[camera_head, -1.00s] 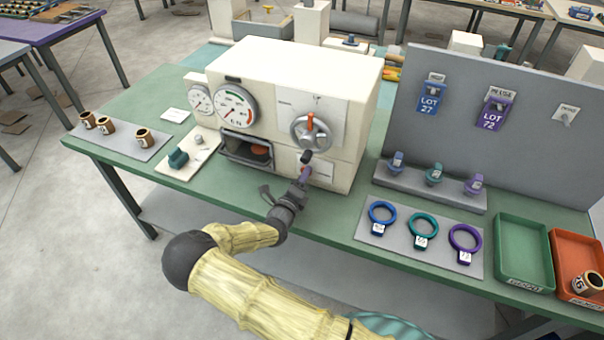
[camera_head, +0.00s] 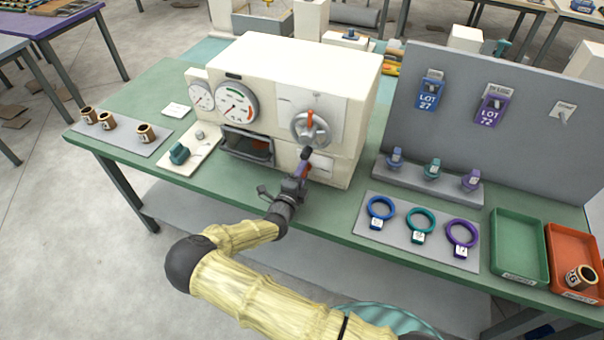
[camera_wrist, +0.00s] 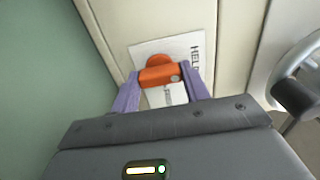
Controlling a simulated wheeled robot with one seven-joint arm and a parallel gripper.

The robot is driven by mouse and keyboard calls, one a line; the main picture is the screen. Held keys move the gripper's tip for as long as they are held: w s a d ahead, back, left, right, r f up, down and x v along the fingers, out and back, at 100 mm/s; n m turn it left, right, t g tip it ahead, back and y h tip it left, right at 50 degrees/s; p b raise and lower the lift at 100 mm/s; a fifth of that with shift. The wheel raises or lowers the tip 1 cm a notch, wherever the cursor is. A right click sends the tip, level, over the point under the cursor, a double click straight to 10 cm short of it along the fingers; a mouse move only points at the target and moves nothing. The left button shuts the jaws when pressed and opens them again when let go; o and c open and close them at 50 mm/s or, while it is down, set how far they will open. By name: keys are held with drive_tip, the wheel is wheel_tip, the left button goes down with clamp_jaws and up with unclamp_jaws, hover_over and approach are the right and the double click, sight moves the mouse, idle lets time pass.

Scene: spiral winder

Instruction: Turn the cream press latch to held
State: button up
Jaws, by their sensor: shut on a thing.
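The cream press (camera_head: 300,75) stands on the green bench. Its latch (camera_wrist: 160,76) is orange, with a rounded hub and a short bar, on a white label plate (camera_wrist: 185,45) in the wrist view. Lettering that seems to read "HELD" runs down the plate's right side; more lettering below is partly hidden. My gripper (camera_wrist: 160,88) has its purple fingers shut on the latch bar, one at each end. In the head view my gripper (camera_head: 303,162) is at the press's lower right front and hides the latch.
A handwheel (camera_head: 310,129) with an orange mark sits just above my gripper, and its rim shows at the wrist view's right. Left of my gripper is the press's open bay (camera_head: 247,146). Ring gauges lie on a grey mat (camera_head: 398,238) to the right.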

drive_tip(key=shift+f, duration=0.1)
drive_tip(key=o, duration=1)
drive_tip(key=b+v, duration=0.3)
drive_tip(key=v, duration=1.4)
drive_tip(key=shift+s+a, duration=0.1)
drive_tip(key=shift+s, duration=0.1)
